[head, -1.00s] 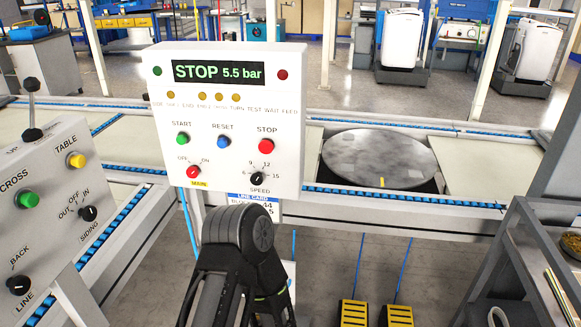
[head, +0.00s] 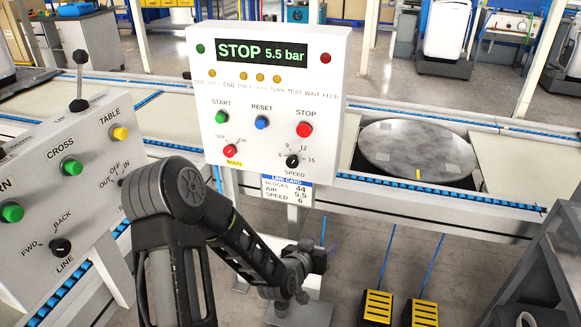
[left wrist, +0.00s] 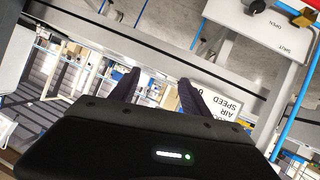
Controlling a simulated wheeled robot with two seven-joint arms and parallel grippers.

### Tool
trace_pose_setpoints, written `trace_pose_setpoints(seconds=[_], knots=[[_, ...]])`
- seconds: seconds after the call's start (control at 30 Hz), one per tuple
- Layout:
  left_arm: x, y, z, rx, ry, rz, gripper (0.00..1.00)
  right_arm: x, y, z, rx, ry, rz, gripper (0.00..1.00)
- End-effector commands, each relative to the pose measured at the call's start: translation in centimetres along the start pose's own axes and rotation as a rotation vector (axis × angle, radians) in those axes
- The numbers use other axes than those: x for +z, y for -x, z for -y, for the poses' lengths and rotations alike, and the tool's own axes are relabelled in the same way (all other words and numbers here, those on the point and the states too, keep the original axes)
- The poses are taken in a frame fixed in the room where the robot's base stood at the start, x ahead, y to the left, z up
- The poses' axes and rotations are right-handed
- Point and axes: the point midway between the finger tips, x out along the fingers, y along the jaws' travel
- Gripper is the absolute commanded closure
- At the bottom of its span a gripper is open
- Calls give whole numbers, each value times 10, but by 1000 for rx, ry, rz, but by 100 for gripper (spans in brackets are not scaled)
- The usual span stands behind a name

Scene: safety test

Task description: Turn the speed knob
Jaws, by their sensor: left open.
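The black speed knob (head: 292,161) sits at the lower right of the white control panel (head: 210,110), below the red stop button (head: 304,130). Numbers including 9, 12 and 15 surround it. The panel display reads STOP 5.5 bar. A line card (head: 287,190) below the panel reads blocks 44, air 5.5, speed 6. My left gripper (head: 318,260) is below the panel and card, apart from the knob. In the left wrist view its fingers (left wrist: 158,88) are spread and empty, and the card (left wrist: 232,103) shows upside down behind them. My right gripper is not in view.
A second panel (head: 85,215) with CROSS, TABLE and LINE controls stands at the left. A round turntable (head: 418,148) lies right of the main panel. Yellow pedals (head: 378,306) are on the floor. A grey rack (head: 540,260) stands at the right edge.

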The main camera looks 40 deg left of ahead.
Motion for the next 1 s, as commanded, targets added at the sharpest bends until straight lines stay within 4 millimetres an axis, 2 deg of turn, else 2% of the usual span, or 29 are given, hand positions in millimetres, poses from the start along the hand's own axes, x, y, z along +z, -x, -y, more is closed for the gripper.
trace_pose_setpoints(seconds=[0.03, 0.1, 0.2, 0.3, 0.4, 0.73, 0.87, 1.0], knots=[[-44, 4, 29, -49, -33, -111, 45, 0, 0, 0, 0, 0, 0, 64], [-96, 15, 57, -100, -84, -244, 45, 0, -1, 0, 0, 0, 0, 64], [-146, 33, 83, -153, -145, -374, 45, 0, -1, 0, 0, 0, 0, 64], [-170, 44, 93, -179, -179, -438, 45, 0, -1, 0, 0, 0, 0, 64], [-176, 47, 96, -185, -188, -454, 45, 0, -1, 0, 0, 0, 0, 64], [-176, 44, 96, -183, -185, -451, 45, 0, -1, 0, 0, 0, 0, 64], [-181, 34, 97, -183, -184, -450, 45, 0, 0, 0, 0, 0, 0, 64], [-190, 16, 99, -183, -182, -450, 45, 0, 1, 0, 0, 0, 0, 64]])
